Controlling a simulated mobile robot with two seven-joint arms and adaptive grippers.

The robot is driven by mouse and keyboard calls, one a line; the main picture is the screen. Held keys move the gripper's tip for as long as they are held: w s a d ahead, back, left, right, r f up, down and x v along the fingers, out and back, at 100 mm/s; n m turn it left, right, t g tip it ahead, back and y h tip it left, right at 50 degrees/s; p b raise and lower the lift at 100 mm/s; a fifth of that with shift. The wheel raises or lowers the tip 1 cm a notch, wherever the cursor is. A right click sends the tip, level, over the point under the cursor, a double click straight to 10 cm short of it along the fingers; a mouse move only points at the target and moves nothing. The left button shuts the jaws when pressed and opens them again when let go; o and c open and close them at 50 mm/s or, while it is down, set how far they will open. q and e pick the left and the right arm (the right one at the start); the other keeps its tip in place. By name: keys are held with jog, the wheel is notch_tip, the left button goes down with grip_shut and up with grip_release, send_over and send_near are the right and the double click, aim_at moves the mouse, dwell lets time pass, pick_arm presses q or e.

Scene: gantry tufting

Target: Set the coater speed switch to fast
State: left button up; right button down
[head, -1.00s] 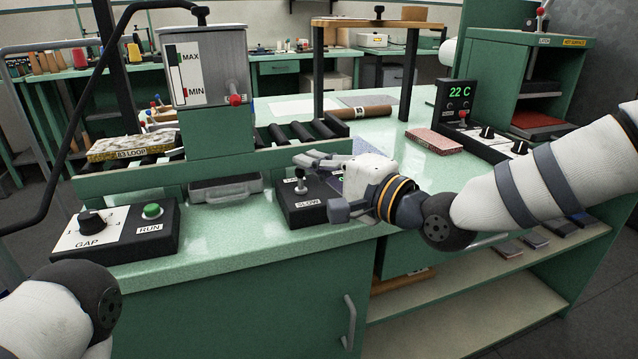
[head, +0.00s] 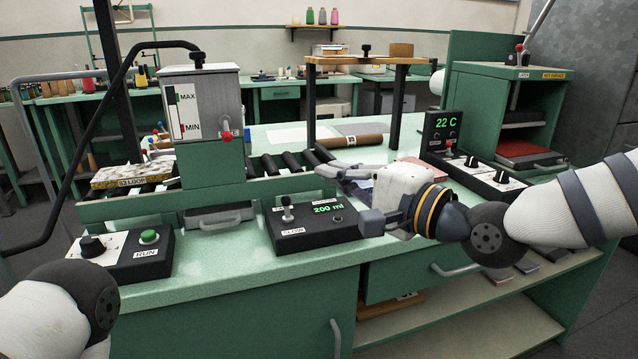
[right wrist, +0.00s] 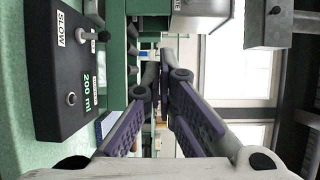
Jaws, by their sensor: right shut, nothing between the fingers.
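The black coater control box (head: 344,232) sits on the green bench with a small metal toggle lever (head: 287,208) at its left. A SLOW label (head: 293,230) is in front of the lever; a partly hidden label (head: 277,209) is behind it. The lever looks near upright in the head view, and I cannot tell its setting. It also shows in the right wrist view (right wrist: 92,36), its knob pointing away from SLOW. My right gripper (head: 342,170) is shut and empty, above and right of the box, apart from the lever. My left gripper is out of view.
A green display reading 200 ml (head: 328,209) is on the same box. Left of it are a RUN button (head: 149,237) and a GAP knob (head: 92,246). A coater hopper (head: 203,105) and rollers (head: 292,162) stand behind. A 22 C controller (head: 443,132) stands right.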

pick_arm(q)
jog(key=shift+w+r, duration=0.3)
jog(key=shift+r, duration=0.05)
pick_arm(e)
jog(key=shift+s+d+r, duration=1.05)
jog(key=shift+d, duration=0.2)
